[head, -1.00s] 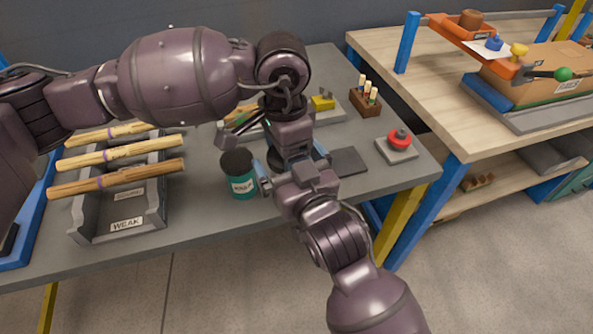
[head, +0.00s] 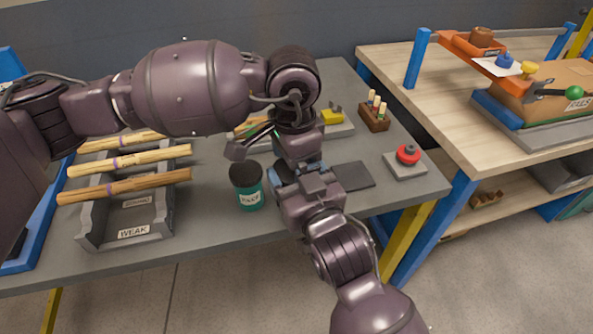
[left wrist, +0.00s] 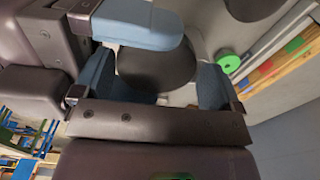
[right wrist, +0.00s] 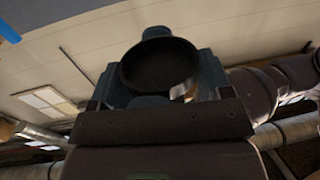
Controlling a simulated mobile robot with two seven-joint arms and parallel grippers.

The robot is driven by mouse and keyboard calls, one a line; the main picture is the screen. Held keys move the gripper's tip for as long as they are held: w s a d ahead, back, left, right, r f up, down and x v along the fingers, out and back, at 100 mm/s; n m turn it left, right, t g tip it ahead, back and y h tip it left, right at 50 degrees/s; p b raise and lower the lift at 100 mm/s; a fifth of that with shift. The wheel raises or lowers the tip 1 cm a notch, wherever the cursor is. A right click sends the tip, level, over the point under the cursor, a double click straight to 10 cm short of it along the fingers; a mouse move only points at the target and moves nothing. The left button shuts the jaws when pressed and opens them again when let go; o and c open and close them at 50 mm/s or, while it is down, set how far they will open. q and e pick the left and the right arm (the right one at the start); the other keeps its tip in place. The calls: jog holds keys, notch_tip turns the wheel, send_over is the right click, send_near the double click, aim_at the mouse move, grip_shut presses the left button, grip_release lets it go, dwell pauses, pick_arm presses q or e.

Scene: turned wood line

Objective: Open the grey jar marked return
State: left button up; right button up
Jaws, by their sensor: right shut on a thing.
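A dark round lid (left wrist: 155,70) lies between the blue fingers of my left gripper (left wrist: 156,82). That gripper comes down from above, its fingers either side of the lid with no clear squeeze. My right gripper (right wrist: 158,85), coming in low from the front, is shut on what seems to be the same jar, a dark round top (right wrist: 160,65) with a little grey side below. In the head view both grippers hide this jar, and its label is not visible. A teal jar (head: 250,196) with a black lid and white label stands just left of them.
A grey tray (head: 130,242) marked WEAK, with wooden spindles across it, stands at left. A dark pad (head: 354,175), a red button box (head: 407,165) and a wooden peg block (head: 374,116) are to the right. A wooden bench (head: 455,100) adjoins at right.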

pick_arm(q)
jog(key=shift+s+d+f, duration=0.1)
jog(key=shift+s+d, duration=0.05)
jog(key=shift+s, duration=0.2)
pick_arm(e)
jog(key=shift+w+d, duration=0.1)
jog(key=shift+w, duration=0.05)
